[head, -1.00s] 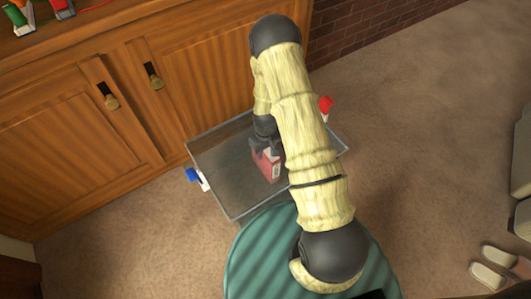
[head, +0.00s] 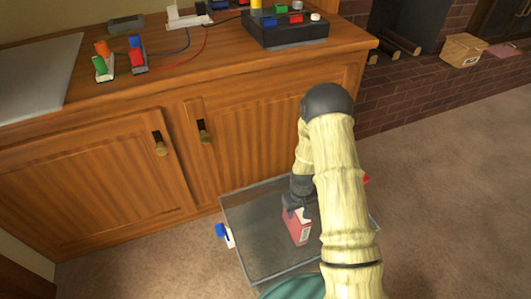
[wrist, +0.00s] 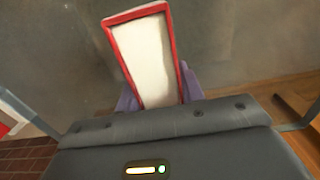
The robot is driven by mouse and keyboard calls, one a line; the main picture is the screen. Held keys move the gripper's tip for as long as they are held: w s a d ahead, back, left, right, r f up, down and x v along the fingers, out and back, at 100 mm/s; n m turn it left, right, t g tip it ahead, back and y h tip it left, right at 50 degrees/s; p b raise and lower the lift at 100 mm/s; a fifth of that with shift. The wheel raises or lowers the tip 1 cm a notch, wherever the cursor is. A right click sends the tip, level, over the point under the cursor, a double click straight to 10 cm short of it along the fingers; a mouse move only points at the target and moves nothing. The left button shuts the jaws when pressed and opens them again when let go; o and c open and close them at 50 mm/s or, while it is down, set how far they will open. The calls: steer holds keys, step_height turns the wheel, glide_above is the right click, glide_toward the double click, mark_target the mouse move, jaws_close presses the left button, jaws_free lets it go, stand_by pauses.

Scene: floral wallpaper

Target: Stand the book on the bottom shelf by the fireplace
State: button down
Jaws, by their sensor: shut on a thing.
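The book (head: 298,228) is red and white, and my gripper (head: 296,203) holds it over the grey tray (head: 262,272). I cannot tell whether its lower edge touches the tray. In the wrist view the book (wrist: 147,58) shows a long white face with a red rim, between the purple fingertips of my gripper (wrist: 160,95). My gripper is shut on it. The brick fireplace (head: 425,88) is at the upper right, partly cut off by the frame. I cannot make out a bottom shelf there.
A wooden cabinet (head: 90,180) with a cluttered top stands behind the tray. Blue (head: 225,235) and red (head: 366,180) parts show at the tray's sides. A cardboard box (head: 463,50) and a flat pink thing (head: 503,49) sit on the brick ledge. Carpet at right (head: 450,190) is clear.

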steer(key=w+d+r+m+p, duration=0.1)
steer(key=d+r+p, duration=0.2)
steer(key=r, duration=0.8)
steer(key=w+d+r+m+p, duration=0.1)
steer(key=r+p, duration=0.5)
steer(key=r, duration=0.6)
steer(key=d+m, duration=0.1)
steer(key=d, duration=0.1)
steer(key=shift+d, duration=0.4)
steer(key=shift+w, duration=0.1)
